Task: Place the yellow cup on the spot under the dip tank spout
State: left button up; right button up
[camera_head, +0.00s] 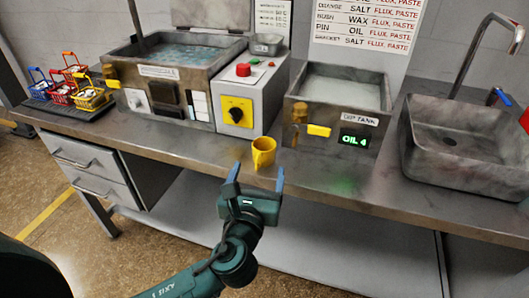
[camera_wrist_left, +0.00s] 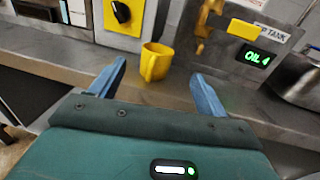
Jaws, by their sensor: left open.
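The yellow cup (camera_head: 263,152) stands upright on the metal bench in front of the grey control box, left of the dip tank (camera_head: 335,118). In the left wrist view the cup (camera_wrist_left: 156,62) sits ahead of and between the fingers, its handle toward me. The dip tank has a brass spout (camera_head: 297,128) with a yellow lever and a green "OIL 4" display. The cup is left of this spout and apart from it. My left gripper (camera_head: 255,180) is open and empty, with its blue fingers just short of the cup at the bench's front edge. My right gripper does not show.
A control box (camera_head: 249,100) with a red button and black knob stands behind the cup. A larger tank (camera_head: 174,75) is behind left, small coloured baskets (camera_head: 75,85) at far left, and a sink (camera_head: 467,145) at right. The bench front (camera_head: 330,188) is clear.

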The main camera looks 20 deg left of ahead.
aim_at(262, 153)
pick_arm(q)
jog(key=w, duration=0.2)
jog(key=w+a, duration=0.1)
jog(key=w, duration=0.5)
jog(key=shift+w+a+f, duration=0.15)
jog(key=shift+w+f, duration=0.05)
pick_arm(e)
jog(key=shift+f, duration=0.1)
pick_arm(q)
jog(key=shift+c, duration=0.4)
jog(key=c, duration=1.1)
